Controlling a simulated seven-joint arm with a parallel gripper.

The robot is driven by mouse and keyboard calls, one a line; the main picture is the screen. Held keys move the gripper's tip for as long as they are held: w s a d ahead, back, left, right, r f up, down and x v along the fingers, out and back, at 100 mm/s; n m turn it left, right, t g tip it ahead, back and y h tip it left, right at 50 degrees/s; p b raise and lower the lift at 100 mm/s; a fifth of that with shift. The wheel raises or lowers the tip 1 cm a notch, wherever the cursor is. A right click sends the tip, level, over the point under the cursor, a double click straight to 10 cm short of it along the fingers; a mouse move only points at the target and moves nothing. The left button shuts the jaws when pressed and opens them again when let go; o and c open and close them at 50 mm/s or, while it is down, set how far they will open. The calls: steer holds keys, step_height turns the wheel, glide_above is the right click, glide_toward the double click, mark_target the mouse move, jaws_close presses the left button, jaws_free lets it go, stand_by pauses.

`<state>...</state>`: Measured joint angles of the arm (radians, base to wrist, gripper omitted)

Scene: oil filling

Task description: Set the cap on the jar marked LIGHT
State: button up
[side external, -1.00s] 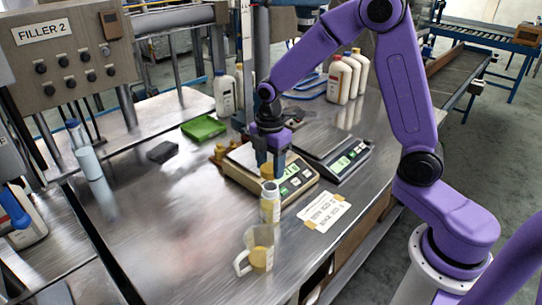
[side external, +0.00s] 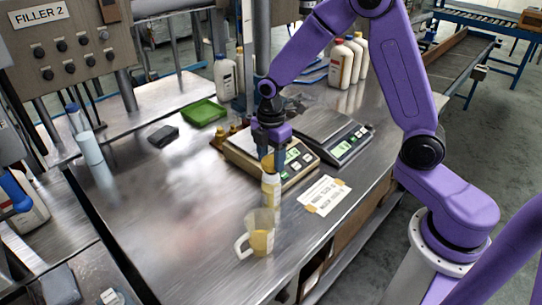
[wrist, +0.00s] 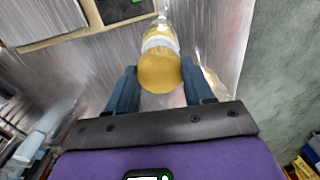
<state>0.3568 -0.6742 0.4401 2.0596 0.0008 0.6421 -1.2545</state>
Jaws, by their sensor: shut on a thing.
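A clear jar (side external: 271,190) with yellowish contents and a pale label stands upright on the steel bench, in front of the gold scale. The label's word is too small to read. My gripper (side external: 268,158) points down over the jar, shut on a yellow-gold cap (side external: 267,163). In the wrist view the cap (wrist: 160,73) sits between my blue fingers, and the jar (wrist: 161,38) shows behind it, roughly in line. The cap is at the jar's mouth or just above it; I cannot tell if they touch. The mouth is hidden.
A clear jug (side external: 260,238) with yellow contents stands just in front of the jar. The gold scale (side external: 243,160) is behind, a dark scale (side external: 340,140) to its right. A paper card (side external: 323,195) lies to the right.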

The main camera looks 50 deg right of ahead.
steer(key=shift+f, duration=1.05)
stand_by(2.4)
steer(key=o, duration=1.4)
steer(key=shift+r, duration=3)
steer(key=s+r+m, duration=0.1)
steer(key=s+r, duration=0.1)
steer(key=s, duration=0.7)
steer(key=s+r+m, duration=0.2)
steer(key=s, duration=0.7)
steer(key=s+r+m, duration=0.1)
steer(key=s+m, duration=0.1)
steer(key=s, duration=0.7)
steer(key=shift+s+d+r, duration=0.15)
steer(key=shift+s+r, duration=0.15)
steer(key=shift+r, duration=0.1)
